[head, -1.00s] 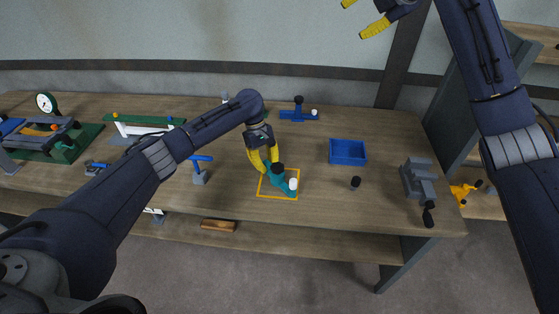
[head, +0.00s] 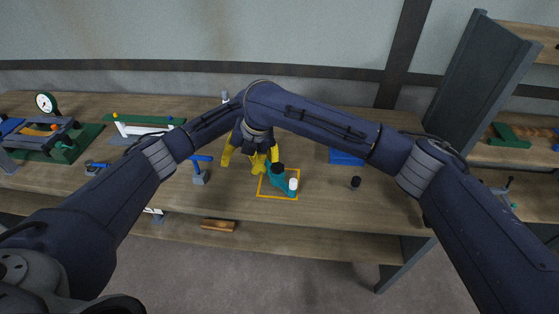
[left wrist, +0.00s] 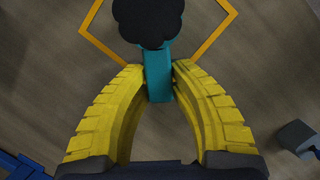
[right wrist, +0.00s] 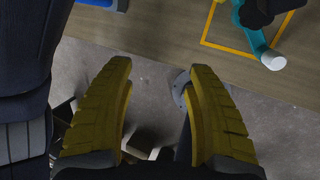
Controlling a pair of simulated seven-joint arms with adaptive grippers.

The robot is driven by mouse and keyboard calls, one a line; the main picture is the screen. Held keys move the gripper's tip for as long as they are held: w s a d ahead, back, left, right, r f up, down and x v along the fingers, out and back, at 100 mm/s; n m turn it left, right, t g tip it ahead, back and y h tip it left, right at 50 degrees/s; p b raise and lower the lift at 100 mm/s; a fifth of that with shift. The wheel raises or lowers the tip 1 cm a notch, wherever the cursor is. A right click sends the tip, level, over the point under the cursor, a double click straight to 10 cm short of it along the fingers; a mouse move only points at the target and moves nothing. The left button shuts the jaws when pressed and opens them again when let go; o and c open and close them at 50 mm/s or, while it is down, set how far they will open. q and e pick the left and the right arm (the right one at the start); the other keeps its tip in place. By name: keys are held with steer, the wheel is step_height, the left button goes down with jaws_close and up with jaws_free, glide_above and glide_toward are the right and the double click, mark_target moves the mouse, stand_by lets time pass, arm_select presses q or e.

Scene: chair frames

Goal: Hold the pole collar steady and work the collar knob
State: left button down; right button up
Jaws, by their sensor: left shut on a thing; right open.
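The pole collar (head: 284,180) is a teal piece inside an orange square outline on the bench. It has a black knob (head: 277,168) at one end and a white cap (head: 293,185) at the other. My left gripper (left wrist: 159,80) is shut on the collar (left wrist: 158,75), with yellow fingers on both sides of its teal bar; the black knob (left wrist: 148,20) shows just beyond them. My right gripper (right wrist: 160,66) is open and empty, left of the collar in the head view. The right forearm partly hides the left gripper there.
A blue-handled tool (head: 200,170) stands left of the grippers. The bench's front edge is close.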

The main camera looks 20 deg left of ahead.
step_height(320, 180, down, 4)
steer(key=d+n, duration=0.1)
steer(key=d, duration=0.1)
steer(key=n+t+h, duration=0.2)
steer(key=n+t, duration=0.1)
glide_toward(278, 167)
steer(key=x, duration=0.4)
steer(key=shift+s+a+f, duration=0.1)
steer(key=shift+s+f, duration=0.05)
steer(key=shift+f, duration=0.3)
steer(key=x, duration=0.5)
steer(key=shift+r, duration=0.15)
steer(key=shift+c, duration=0.6)
steer(key=c, duration=1.1)
steer(key=o, duration=1)
steer(key=shift+o, duration=0.2)
